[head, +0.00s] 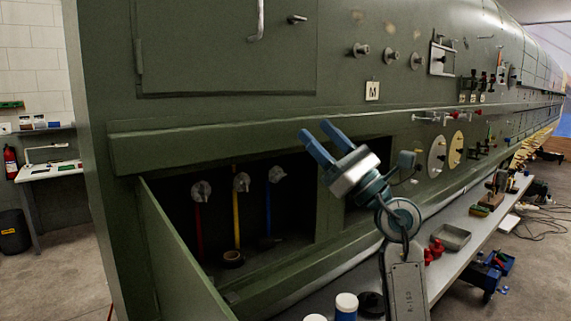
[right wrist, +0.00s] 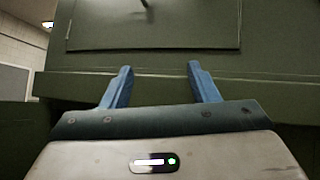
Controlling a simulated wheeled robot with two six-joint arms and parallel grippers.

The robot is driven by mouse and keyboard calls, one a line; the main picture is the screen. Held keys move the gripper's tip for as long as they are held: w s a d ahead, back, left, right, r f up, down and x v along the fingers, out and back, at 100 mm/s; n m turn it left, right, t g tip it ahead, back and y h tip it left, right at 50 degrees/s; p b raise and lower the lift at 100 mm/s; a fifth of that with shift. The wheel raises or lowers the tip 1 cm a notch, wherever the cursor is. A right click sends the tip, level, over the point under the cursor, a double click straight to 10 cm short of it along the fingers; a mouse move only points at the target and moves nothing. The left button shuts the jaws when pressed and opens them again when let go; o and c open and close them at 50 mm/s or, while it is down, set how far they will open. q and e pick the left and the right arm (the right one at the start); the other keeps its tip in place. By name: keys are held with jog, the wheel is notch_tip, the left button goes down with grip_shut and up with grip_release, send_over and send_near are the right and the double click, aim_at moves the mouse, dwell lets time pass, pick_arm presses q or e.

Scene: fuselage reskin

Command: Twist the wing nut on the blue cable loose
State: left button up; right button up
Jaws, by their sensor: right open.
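The blue cable (head: 268,210) hangs inside an open bay in the green fuselage side, in the head view. Its wing nut (head: 276,174) sits at its top, the rightmost of three. My right gripper (head: 314,135) is open and empty, in front of the fuselage, up and right of the blue cable's wing nut in the picture. In the right wrist view its blue fingers (right wrist: 160,82) stand apart before the green panel, with nothing between them. The wing nuts do not show in that view. My left gripper is not in view.
A red cable (head: 198,222) and a yellow cable (head: 237,220) hang left of the blue one, each under a wing nut. A dark tape roll (head: 232,259) lies on the bay floor. An open door panel (head: 178,255) stands at the bay's left. A shelf (head: 450,262) with jars and tools runs right.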

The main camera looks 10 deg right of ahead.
jog(key=w+a+f+m+h+p, duration=0.1)
jog(key=w+f+m+h+p, duration=0.1)
jog(key=w+f+h, duration=0.3)
jog(key=m+g+h+p, duration=0.1)
jog(key=m+g+h, duration=0.15)
jog(key=h, duration=0.35)
send_near(282, 176)
jog(key=shift+m+t, duration=0.25)
jog(key=shift+t, duration=0.2)
jog(key=p+x, duration=0.1)
jog(key=x, duration=0.1)
jog(key=p+x, duration=0.1)
jog(key=x, duration=0.1)
jog(key=p+x, duration=0.2)
jog(key=x, duration=0.1)
jog(key=shift+a+f, duration=0.2)
jog(key=shift+f, duration=0.1)
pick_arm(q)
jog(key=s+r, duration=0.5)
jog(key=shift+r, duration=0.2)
pick_arm(e)
jog(key=shift+w+a+f, duration=0.1)
jog(key=shift+w+a, duration=0.25)
jog(key=shift+w, duration=0.3)
jog(key=c, duration=1)
jog(key=shift+m+p, duration=0.6)
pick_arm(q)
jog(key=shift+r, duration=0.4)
